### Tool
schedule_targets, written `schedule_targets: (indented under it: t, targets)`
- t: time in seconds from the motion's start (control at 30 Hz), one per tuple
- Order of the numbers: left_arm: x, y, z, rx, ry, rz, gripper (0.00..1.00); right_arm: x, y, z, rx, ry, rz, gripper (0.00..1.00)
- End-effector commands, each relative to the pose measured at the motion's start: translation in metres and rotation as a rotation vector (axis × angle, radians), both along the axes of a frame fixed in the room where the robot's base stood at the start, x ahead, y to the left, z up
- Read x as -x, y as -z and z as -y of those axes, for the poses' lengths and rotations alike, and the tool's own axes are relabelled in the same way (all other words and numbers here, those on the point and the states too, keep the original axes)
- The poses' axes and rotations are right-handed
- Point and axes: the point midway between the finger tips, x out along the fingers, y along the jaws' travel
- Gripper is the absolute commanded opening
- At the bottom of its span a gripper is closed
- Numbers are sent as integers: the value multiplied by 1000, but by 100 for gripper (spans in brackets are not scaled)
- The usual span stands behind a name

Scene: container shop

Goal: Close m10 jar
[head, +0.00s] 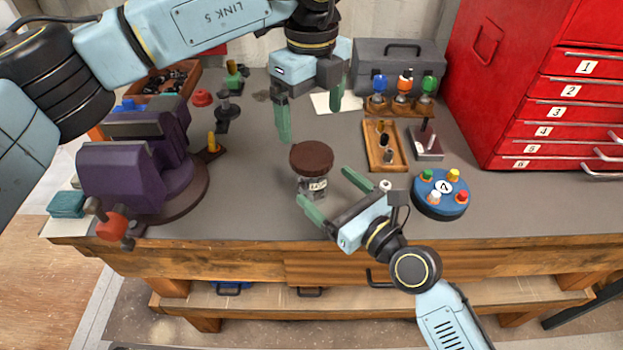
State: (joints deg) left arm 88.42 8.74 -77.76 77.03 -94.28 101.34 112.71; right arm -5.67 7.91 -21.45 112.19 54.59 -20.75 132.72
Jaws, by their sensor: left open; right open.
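The jar (312,186) stands upright on the grey workbench near its front middle. It has a clear body with a small white label, too small to read surely, and seems to hold small grey parts. A brown round lid (311,158) sits at its top; I cannot tell whether it is seated or tightened. My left gripper (309,123) is open and empty, pointing down above and behind the lid. My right gripper (324,190) is open, coming from the front right, with its fingers near the jar's lower body on either side. I cannot tell whether they touch it.
A purple vise (135,172) stands at the left. A blue round holder (440,197) with coloured knobs, a wooden tray (382,147) and a bottle rack (400,106) stand right of the jar. A grey toolbox (398,66) and red drawer cabinet (510,90) stand behind.

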Motion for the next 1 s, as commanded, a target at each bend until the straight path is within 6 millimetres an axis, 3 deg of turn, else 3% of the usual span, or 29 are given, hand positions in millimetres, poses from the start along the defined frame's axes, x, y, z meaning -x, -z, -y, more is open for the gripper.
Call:
schedule_targets:
  t: [0.3, 0.73, 1.0]
  targets:
    - [0, 0, 0, 0, 0, 0, 92, -37, 0, -30, -1, 0, -1, 88]
    - [0, 0, 0, 0, 0, 0, 92, -43, 0, -35, 1, 0, -1, 88]
    - [0, 0, 0, 0, 0, 0, 92, -43, 0, -35, 1, 0, -1, 55]
